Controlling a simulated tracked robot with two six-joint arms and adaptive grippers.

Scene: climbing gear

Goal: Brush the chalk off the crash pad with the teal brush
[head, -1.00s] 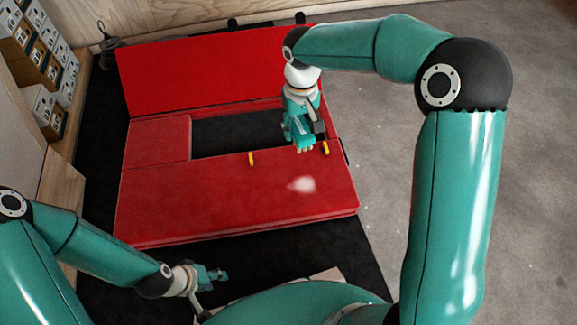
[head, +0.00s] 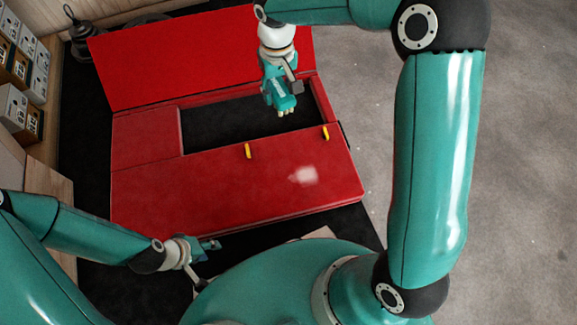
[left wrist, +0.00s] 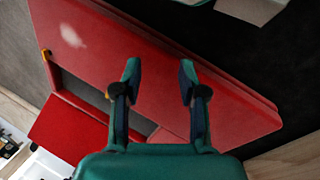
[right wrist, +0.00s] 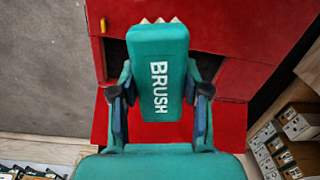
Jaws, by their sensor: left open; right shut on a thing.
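The red crash pad (head: 225,185) lies on dark matting, with a raised back flap and a dark opening in its middle. A white chalk patch (head: 304,175) is on its front panel, right of centre; it also shows in the left wrist view (left wrist: 72,36). My right gripper (right wrist: 160,100) is shut on the teal brush (right wrist: 158,75), marked BRUSH, with pale bristle tips at its far end. In the head view the brush (head: 281,95) is above the opening, behind and left of the chalk. My left gripper (head: 213,244) is open and empty, near the pad's front edge.
Yellow tabs (head: 248,151) sit along the opening's front edge. Boxes on shelves (head: 20,85) stand at the left, and a dark weight-like object (head: 82,38) is at the back left. Grey floor (head: 530,180) at the right is clear.

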